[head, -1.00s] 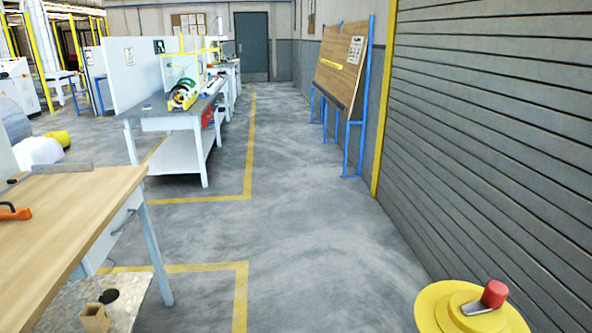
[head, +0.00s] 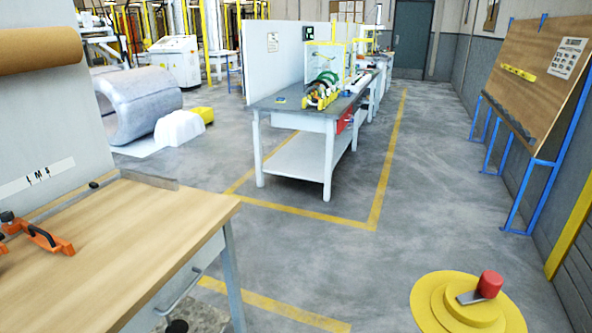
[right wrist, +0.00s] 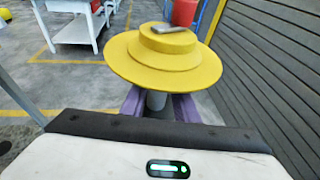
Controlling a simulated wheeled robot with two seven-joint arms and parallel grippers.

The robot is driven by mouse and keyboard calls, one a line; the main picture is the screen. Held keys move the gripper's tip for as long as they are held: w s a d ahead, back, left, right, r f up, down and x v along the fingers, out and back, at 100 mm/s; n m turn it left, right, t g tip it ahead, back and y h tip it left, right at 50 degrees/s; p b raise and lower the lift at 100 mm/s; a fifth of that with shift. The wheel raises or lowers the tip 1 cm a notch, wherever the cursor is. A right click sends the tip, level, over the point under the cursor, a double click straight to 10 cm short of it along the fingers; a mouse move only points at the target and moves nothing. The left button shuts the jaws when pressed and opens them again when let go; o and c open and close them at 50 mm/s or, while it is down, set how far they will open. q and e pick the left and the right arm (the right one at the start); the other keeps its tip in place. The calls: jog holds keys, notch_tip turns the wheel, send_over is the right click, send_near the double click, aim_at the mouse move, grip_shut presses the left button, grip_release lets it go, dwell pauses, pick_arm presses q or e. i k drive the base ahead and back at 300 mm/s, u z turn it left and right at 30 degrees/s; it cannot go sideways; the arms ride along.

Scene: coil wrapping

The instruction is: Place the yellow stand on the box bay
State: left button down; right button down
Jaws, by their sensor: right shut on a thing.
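The yellow stand (head: 462,303) is a wide stepped yellow disc with a red knob and a grey flap on top. It is at the bottom right of the head view, and it also fills the top middle of the right wrist view (right wrist: 150,68). My right gripper (right wrist: 157,102) is shut on the stand's grey post, just under the disc. The stand looks about level; the lower end of its post is hidden. I cannot tell which place is the box bay. My left gripper is not in view.
A wooden-topped table (head: 140,235) with an orange tool (head: 42,238) stands at the near left. A grey workbench (head: 290,112) stands beyond it, inside yellow floor lines (head: 376,205). A blue-framed board (head: 535,75) stands at the right. The floor between is clear.

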aim_at(132, 208)
jog(key=u, duration=0.95)
jog(key=i, duration=0.85)
jog(key=u, duration=1.25)
jog(key=i, duration=0.2)
jog(key=u, duration=0.05)
